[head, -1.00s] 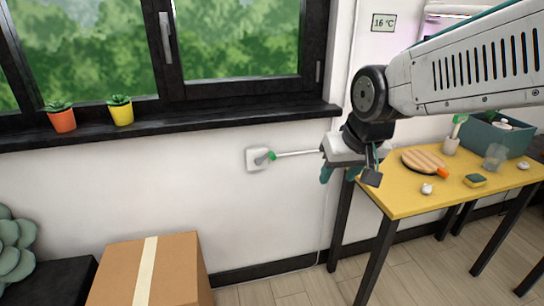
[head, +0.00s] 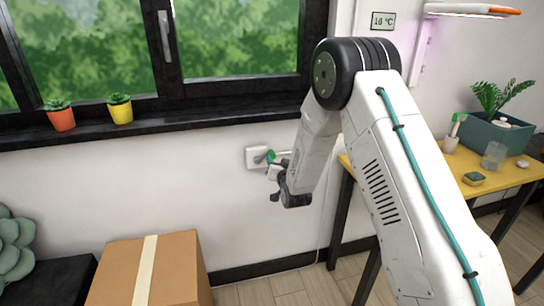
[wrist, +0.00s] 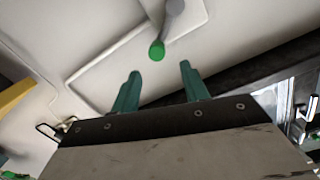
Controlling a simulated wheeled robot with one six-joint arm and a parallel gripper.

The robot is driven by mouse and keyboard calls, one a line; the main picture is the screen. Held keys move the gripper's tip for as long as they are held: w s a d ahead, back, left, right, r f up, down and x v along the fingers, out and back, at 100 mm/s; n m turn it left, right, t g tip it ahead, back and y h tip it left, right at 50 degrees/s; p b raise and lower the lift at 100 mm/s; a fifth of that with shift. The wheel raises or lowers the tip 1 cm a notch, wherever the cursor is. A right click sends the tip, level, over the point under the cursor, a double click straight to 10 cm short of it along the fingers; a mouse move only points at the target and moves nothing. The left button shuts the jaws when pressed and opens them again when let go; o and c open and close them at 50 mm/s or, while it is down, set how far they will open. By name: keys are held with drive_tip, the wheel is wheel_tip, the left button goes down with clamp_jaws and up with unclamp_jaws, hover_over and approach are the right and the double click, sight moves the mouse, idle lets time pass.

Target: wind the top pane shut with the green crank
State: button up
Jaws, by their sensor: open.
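The green crank (head: 271,156) sits on a pale square wall plate (head: 254,158) below the window sill, partly hidden by my gripper in the head view. In the wrist view its round green knob (wrist: 157,51) shows at the end of a grey arm. My gripper (wrist: 160,69) is open, with its two teal fingers apart. The knob appears just beyond the fingertips, in line with the gap between them; I see no contact. In the head view my gripper (head: 280,172) is beside the plate's right edge. I cannot make out a separate top pane in these frames.
The dark window sill (head: 190,126) holds an orange pot (head: 62,120) and a yellow pot (head: 121,113). A cardboard box (head: 180,270) stands on the floor below. A yellow table (head: 505,180) with several items is at the right. The wall left of the crank is clear.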

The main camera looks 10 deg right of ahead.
sight(273, 157)
drive_tip(key=shift+w+f+t, duration=0.2)
drive_tip(key=shift+f+t, duration=0.1)
drive_tip(key=shift+f, duration=0.5)
drive_tip(key=w, duration=0.7)
drive_tip(key=shift+w, duration=0.25)
clamp_jaws()
